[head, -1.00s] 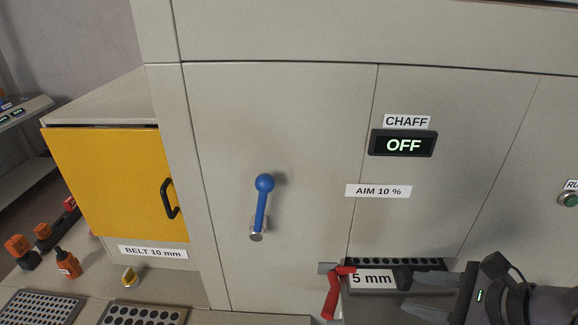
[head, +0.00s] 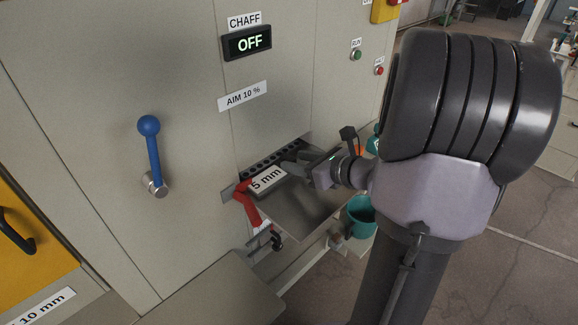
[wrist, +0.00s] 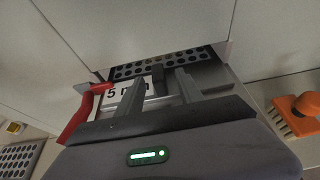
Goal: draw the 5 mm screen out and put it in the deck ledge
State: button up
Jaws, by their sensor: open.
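The 5 mm screen (head: 267,179) sits in the slot at the foot of the grey cabinet, its white label facing out and a row of dark holes behind it. In the wrist view the screen's perforated strip (wrist: 190,57) lies ahead of the fingers, and its dark grip block (wrist: 158,80) shows between them. My gripper (head: 291,165) is open at the screen's front; it also shows in the wrist view (wrist: 158,86). Whether the fingers touch the block cannot be told. A red lever (head: 247,207) hangs at the slot's left. I cannot identify the deck ledge with certainty.
A metal tray (head: 296,212) extends below the slot. A teal bucket (head: 360,215) stands to its right. A blue-knobbed lever (head: 152,155) juts from the cabinet at left. A grey surface (head: 218,292) lies front left. An orange-handled brush (wrist: 300,107) is at right in the wrist view.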

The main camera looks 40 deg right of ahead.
jog(key=x, duration=0.3)
jog(key=shift+w+a+f+b, duration=0.1)
jog(key=shift+w+a+b, duration=0.05)
jog(key=shift+w+b, duration=0.2)
grip_shut()
dwell(1.0)
jog(key=c, duration=0.7)
grip_release()
jog(key=shift+c, duration=0.2)
grip_shut()
jog(key=shift+s, duration=0.65)
